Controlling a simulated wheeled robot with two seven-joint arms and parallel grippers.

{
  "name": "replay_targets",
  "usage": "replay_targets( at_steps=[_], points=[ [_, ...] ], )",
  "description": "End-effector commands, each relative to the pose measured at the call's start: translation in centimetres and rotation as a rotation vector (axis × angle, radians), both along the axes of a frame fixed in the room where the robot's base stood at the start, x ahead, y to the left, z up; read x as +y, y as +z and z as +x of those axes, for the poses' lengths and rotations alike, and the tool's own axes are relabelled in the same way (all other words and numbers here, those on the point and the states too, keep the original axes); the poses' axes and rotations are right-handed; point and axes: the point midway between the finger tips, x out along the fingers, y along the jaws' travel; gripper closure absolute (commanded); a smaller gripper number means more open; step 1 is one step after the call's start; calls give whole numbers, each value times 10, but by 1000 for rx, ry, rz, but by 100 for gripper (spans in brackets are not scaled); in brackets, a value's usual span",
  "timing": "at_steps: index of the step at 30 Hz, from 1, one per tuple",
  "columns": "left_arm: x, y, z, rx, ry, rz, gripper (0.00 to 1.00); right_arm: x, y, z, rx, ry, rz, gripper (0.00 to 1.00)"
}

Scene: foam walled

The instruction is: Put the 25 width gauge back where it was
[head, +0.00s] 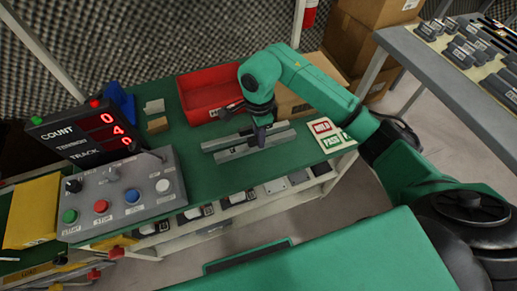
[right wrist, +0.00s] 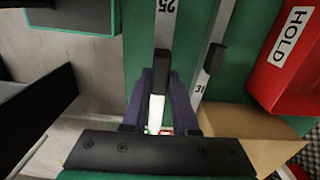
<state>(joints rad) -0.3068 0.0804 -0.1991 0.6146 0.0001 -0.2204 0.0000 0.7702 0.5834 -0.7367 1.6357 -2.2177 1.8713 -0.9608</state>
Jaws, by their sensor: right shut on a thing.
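The 25 width gauge is a grey metal bar, seen as the front bar (head: 279,140) in the head view. In the right wrist view its "25" label (right wrist: 166,12) and a black knob (right wrist: 162,63) show. My right gripper (head: 260,138) reaches down over it. In the right wrist view the fingers (right wrist: 161,84) are shut on the gauge from either side. A second gauge marked 31 (right wrist: 222,22) lies beside it, apart from the fingers and nearer the red bin. I cannot tell whether the 25 gauge touches the table. My left gripper is out of view.
The green table (head: 185,150) carries a red bin (head: 208,88) at the back, a control box (head: 118,195) and a counter display (head: 85,132) at the left. HOLD and PASS labels (head: 325,133) lie to the right. A cardboard box (head: 293,103) stands behind the arm.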

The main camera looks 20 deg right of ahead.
Motion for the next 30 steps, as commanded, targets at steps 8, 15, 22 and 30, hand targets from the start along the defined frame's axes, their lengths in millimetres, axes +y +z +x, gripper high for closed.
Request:
replay_targets(
  at_steps=[8, 15, 22, 30],
  points=[
    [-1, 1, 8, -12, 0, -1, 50, 0, -47, -1, 2, 1, 2, 100],
    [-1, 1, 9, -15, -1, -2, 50, 0, -68, 0, -3, 2, 0, 100],
    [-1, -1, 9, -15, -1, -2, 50, 0, -70, 0, -3, 1, 0, 58],
    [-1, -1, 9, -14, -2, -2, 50, 0, -70, 0, -2, 2, 0, 43]
  ],
)
